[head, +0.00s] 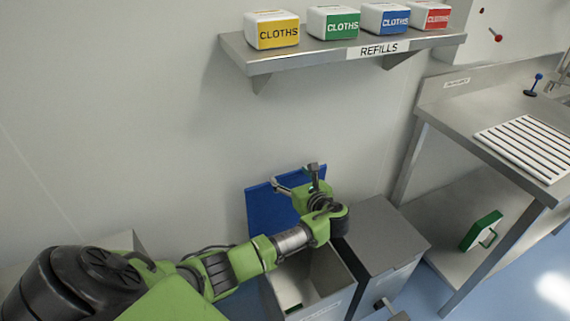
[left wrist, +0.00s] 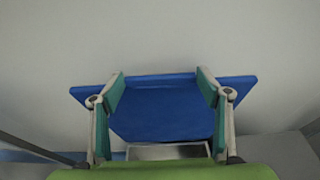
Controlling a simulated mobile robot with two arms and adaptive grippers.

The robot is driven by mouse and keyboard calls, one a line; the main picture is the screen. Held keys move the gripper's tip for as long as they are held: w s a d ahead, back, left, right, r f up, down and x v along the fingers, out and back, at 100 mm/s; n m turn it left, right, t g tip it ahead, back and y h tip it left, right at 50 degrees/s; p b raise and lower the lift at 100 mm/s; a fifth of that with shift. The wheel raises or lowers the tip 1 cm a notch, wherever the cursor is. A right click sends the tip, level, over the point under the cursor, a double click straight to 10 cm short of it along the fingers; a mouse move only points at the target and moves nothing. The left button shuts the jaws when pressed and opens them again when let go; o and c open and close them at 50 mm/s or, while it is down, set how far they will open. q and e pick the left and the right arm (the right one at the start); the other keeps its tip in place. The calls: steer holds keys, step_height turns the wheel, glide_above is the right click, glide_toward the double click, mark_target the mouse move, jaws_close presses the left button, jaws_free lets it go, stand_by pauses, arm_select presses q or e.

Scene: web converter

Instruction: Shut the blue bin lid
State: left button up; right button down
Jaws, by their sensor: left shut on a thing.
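The blue bin lid (head: 268,208) stands raised, leaning near the wall at the back of an open grey bin (head: 335,272). In the left wrist view the lid (left wrist: 160,110) spans the middle, wider than the finger span. My left gripper (head: 298,180) is at the lid's right upper part, shut on it, with its fingers (left wrist: 160,90) set far apart across the lid. The bin's mouth is open below, and part of its inside is hidden by my left arm. A small grey tip (head: 384,303) at the bottom edge may be part of my right gripper; its state does not show.
A closed grey bin (head: 380,235) stands right beside the open one. A wall shelf (head: 290,58) with several cloth boxes is above. A steel bench (head: 470,140) stands at the right, with a green item (head: 481,231) on its lower shelf.

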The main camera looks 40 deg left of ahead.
arm_select(q)
steer(key=s+d+f+p, duration=0.1)
steer(key=s+d+p, duration=0.1)
steer(key=d, duration=0.4)
steer(key=shift+s+d+f, duration=0.2)
steer(key=shift+s+f, duration=0.1)
steer(key=shift+s, duration=0.4)
steer(key=s+d+f, duration=0.1)
steer(key=d, duration=0.1)
steer(key=s+d+f, duration=0.1)
steer(key=d, duration=0.1)
steer(key=s+d+f, duration=0.1)
steer(key=d, duration=0.1)
steer(key=shift+s+d+f+p, duration=0.15)
steer(key=shift+s+f+p, duration=0.1)
steer(key=shift+f+p, duration=0.15)
steer(key=shift+c, duration=0.2)
steer(key=shift+o, duration=0.2)
steer(key=o, duration=1.6)
steer(key=shift+w+a+f, duration=0.1)
steer(key=shift+w+a, duration=0.05)
steer(key=shift+a, duration=0.05)
steer(key=v, duration=1.2)
steer(key=shift+r, duration=0.2)
